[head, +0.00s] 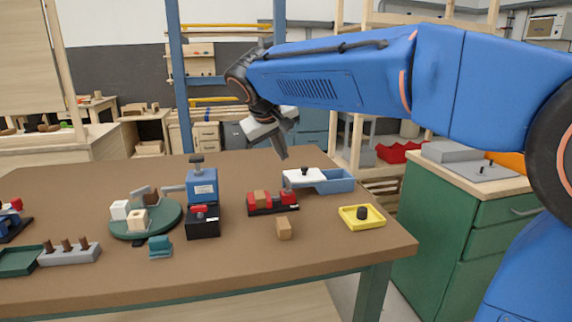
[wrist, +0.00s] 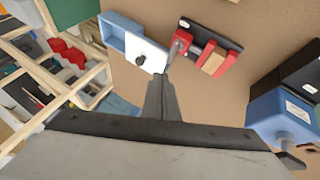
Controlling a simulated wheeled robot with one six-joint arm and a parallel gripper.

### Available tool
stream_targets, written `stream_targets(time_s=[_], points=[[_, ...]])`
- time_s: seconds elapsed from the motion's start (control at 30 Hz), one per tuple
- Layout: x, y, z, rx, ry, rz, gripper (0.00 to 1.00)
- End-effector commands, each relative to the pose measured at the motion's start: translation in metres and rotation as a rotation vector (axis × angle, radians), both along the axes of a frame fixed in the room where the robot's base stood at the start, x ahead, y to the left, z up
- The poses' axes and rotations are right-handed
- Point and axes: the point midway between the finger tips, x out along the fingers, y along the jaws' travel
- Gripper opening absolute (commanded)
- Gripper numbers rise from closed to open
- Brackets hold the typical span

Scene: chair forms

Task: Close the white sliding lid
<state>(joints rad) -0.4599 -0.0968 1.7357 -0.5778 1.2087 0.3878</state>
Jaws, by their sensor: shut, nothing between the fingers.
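The white sliding lid (head: 302,175) with its black knob lies on the blue box (head: 338,182) near the back right of the table. It covers the left part of the box, and the right part is open. In the wrist view, the lid (wrist: 150,50) lies to the right of the open blue compartment (wrist: 113,38), with the knob near its lower edge. My gripper (head: 283,156) is shut and empty, pointing down above and behind the lid's left end. In the wrist view, the fingertips (wrist: 163,82) appear just below the lid's lower corner. I cannot tell whether they touch it.
A red clamp-like fixture (head: 272,202) with a wooden block stands in front of the lid. A loose wooden block (head: 284,228) and a yellow tray (head: 362,216) stand nearer the front. A blue device (head: 202,187) stands left. The table's right edge is near the tray.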

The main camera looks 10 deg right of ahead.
Motion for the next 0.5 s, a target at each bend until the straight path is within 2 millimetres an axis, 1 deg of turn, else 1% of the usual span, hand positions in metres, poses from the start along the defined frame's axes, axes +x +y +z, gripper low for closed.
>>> stream_targets(time_s=[0.03,0.1,0.23,0.37,0.5], points=[[0.004,0.004,0.002,-0.004,-0.004,0.002,0.0],[0.008,0.006,0.003,-0.009,-0.008,0.002,0.0],[0.012,0.004,-0.003,-0.01,-0.007,0.0,0.0],[0.02,-0.002,-0.017,-0.011,-0.007,0.0,0.0],[0.033,-0.01,-0.037,-0.011,-0.007,0.0,0.0]])
